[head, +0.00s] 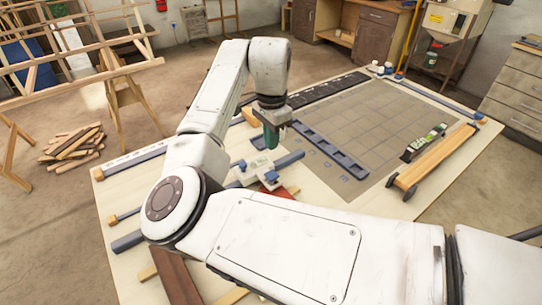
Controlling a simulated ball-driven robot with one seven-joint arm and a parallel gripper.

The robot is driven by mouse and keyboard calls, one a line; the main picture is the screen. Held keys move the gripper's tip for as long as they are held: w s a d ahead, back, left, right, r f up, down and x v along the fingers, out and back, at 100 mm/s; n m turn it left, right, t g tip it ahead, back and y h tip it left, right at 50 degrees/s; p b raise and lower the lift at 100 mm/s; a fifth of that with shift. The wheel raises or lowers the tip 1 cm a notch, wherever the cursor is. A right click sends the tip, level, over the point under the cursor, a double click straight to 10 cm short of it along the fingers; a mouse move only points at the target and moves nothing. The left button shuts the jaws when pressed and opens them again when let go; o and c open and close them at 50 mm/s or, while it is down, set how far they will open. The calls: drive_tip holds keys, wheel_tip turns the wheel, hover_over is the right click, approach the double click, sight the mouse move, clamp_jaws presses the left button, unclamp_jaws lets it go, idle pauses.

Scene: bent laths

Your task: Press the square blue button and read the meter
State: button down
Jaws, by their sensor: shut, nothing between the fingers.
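My gripper (271,136) points down over the middle of the table, its fingers shut and empty. Just below it lies a pale grey device (250,168) with small blue parts, one of them at its right end (271,177). It may be the meter, but I cannot read any display and cannot tell which blue part is a square button. A gap seems to show between the fingertips and the device; contact is hard to judge.
The pale table (125,195) carries a grey gridded mat (365,115), a dark blue slotted rail (330,150), and a wooden plank (435,155) with a green-and-black tool (424,142) beside it. Clamps and dark boards lie at the left. My arm hides the near part.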

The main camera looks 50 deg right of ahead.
drive_tip(key=shift+r, duration=1.35)
